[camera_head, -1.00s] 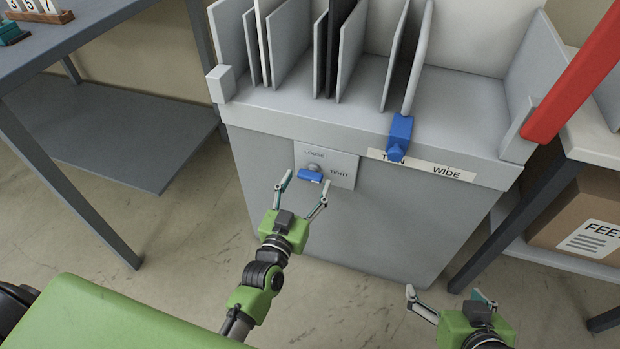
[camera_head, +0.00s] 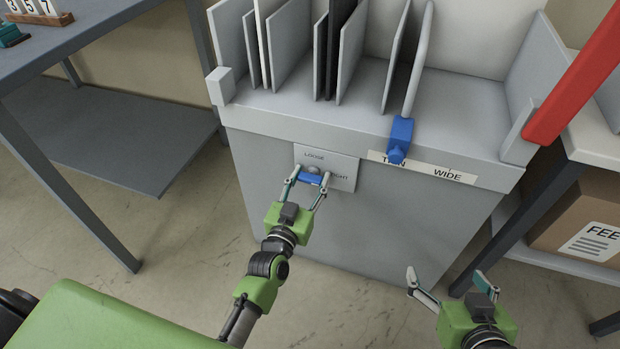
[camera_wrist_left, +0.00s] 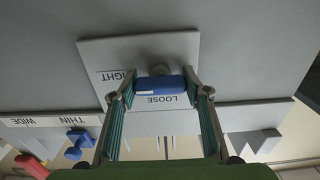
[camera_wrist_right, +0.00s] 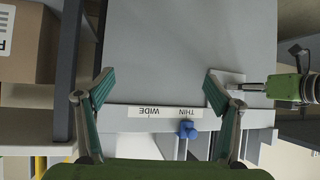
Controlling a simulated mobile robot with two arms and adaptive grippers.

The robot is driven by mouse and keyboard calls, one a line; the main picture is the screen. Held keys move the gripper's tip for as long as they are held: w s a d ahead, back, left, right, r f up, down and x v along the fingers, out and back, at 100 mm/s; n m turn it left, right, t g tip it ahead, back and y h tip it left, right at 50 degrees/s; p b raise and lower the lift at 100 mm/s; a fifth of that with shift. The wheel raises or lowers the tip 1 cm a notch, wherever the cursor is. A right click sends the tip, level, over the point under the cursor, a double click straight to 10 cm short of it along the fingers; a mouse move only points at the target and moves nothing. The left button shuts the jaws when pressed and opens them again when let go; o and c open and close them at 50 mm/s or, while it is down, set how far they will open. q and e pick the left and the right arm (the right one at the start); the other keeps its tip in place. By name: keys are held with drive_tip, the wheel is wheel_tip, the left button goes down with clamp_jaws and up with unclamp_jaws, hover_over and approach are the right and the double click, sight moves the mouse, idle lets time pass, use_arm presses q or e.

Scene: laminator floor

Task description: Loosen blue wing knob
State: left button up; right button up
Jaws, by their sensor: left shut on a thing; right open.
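The blue wing knob (camera_head: 311,178) sits on a grey plate (camera_head: 343,171) marked LOOSE and TIGHT on the front of the grey cabinet. My left gripper (camera_head: 308,176) has its fingers at both ends of the knob and is shut on it. In the left wrist view the knob (camera_wrist_left: 160,85) lies level between the fingertips, and a grey hub shows behind it. My right gripper (camera_head: 445,277) is open and empty, in front of the cabinet at the lower right.
A blue slider (camera_head: 400,138) sits at the cabinet's upper edge by the THIN/WIDE label (camera_head: 446,173). Upright grey dividers (camera_head: 396,60) stand on top. A table (camera_head: 110,50) is at the left. A red bar (camera_head: 575,75) and a cardboard box (camera_head: 585,215) are at the right.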

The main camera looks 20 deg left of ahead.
drive_tip(key=shift+s, duration=0.1)
use_arm(q)
drive_tip(key=n+p, duration=0.2)
drive_tip(key=shift+r+n, duration=0.1)
drive_tip(key=shift+n, duration=0.3)
drive_tip(key=n+p, duration=0.1)
drive_tip(key=n, duration=0.1)
drive_tip(key=shift+n, duration=0.8)
drive_tip(key=n+p, duration=0.1)
drive_tip(key=n, duration=0.3)
drive_tip(key=shift+n, duration=0.3)
drive_tip(key=n, duration=0.3)
drive_tip(key=shift+n+b, duration=0.35)
drive_tip(key=shift+n, duration=1.65)
use_arm(e)
drive_tip(key=s+d+f+g+h, duration=0.1)
drive_tip(key=s+d+f+g, duration=0.1)
drive_tip(key=s, duration=0.5)
drive_tip(key=s+d+f+g+h, duration=0.1)
drive_tip(key=s+d+f+g, duration=0.1)
drive_tip(key=s+f+g, duration=0.2)
drive_tip(key=shift+s+d+f+g, duration=0.35)
drive_tip(key=shift+s+g, duration=0.35)
drive_tip(key=shift+s, duration=0.75)
drive_tip(key=shift+a, duration=0.1)
